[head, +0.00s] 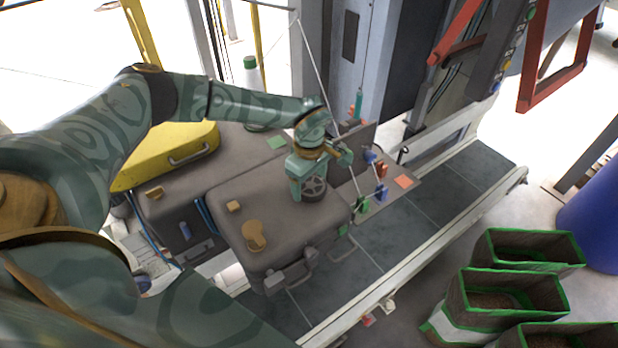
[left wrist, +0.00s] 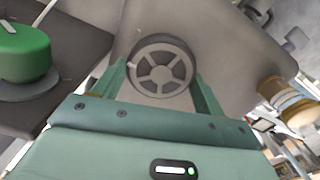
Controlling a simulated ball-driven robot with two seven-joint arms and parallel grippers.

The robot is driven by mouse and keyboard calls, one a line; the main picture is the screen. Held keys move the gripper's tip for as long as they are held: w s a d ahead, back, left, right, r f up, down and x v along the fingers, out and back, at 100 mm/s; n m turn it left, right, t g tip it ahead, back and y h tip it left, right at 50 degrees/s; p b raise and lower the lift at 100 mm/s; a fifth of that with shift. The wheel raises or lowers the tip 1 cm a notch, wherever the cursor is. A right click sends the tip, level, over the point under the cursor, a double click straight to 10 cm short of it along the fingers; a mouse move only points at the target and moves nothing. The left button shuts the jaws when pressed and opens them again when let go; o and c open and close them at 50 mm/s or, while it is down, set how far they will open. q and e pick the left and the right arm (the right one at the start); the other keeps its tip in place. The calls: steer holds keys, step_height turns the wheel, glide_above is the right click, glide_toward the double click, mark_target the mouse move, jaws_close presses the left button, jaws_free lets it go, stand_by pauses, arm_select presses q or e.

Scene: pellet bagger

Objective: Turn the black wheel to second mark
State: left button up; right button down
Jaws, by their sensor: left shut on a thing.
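The black wheel (head: 314,188) is a spoked handwheel on top of a grey-brown housing (head: 235,200). It shows from above in the left wrist view (left wrist: 143,84), with a dark rim and lighter spokes. My left gripper (head: 309,184) reaches down onto it from above, and its two fingers stand on either side of the wheel, shut on it. The same gripper (left wrist: 160,72) shows large in the left wrist view. A small pale line lies near the wheel's rim; I cannot tell which mark it is. My right gripper is not in view.
A yellow case (head: 165,155) stands left of the housing. Small coloured clips (head: 381,170) hang on thin rods just right of the wheel. Green-rimmed bags (head: 500,298) and a blue drum (head: 595,215) stand at the right. A green round knob (left wrist: 25,52) shows in the left wrist view.

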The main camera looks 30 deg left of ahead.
mark_target(311, 183)
arm_select(q)
steer(key=m, duration=0.3)
steer(key=shift+w+r+m+p, duration=0.1)
steer(key=shift+m+p, duration=0.2)
steer(key=shift+p, duration=0.1)
steer(key=shift+d+m, duration=0.1)
steer(key=shift+m, duration=1.4)
steer(key=shift+w+p, duration=0.1)
steer(key=shift+p, duration=0.2)
steer(key=o, duration=1)
step_height(311, 183, up, 16)
steer(key=shift+r+b, duration=0.1)
steer(key=shift+b, duration=1.05)
